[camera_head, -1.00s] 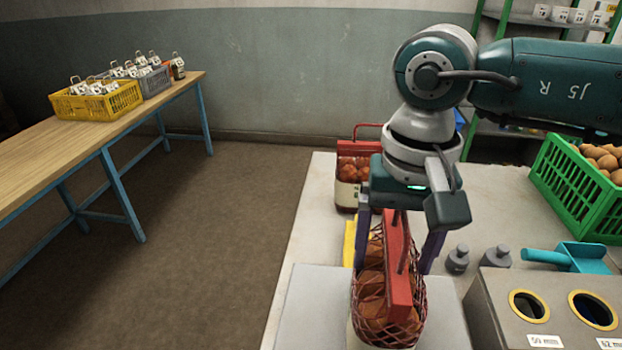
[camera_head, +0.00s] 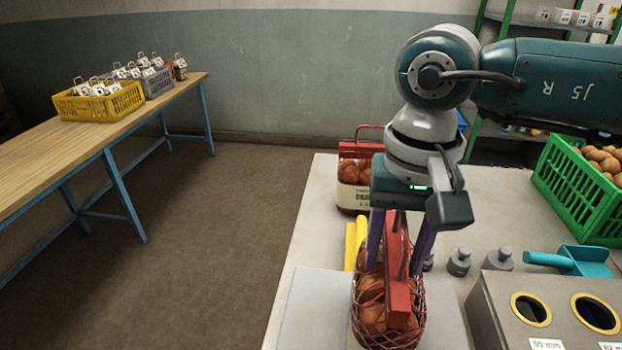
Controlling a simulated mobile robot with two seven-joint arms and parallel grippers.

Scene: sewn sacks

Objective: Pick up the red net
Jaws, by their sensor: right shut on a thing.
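A red net (camera_head: 372,305) of orange fruit with a stiff red top strip stands on a pale plate (camera_head: 308,310) at the front of the white table. My right gripper (camera_head: 395,265) points down over it, one finger on each side of the red strip, and is shut on it. The front end of the net is near the bottom edge of the view. A second red net (camera_head: 354,178) with a white label and a red handle stands farther back on the table. My left gripper is not in view.
A yellow object (camera_head: 352,243) lies left of the gripper. Grey weights (camera_head: 459,262), a teal scoop (camera_head: 568,260), a grey box with round holes (camera_head: 540,310) and a green crate (camera_head: 575,200) are on the right. A wooden table (camera_head: 60,165) with crates (camera_head: 100,104) stands far left.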

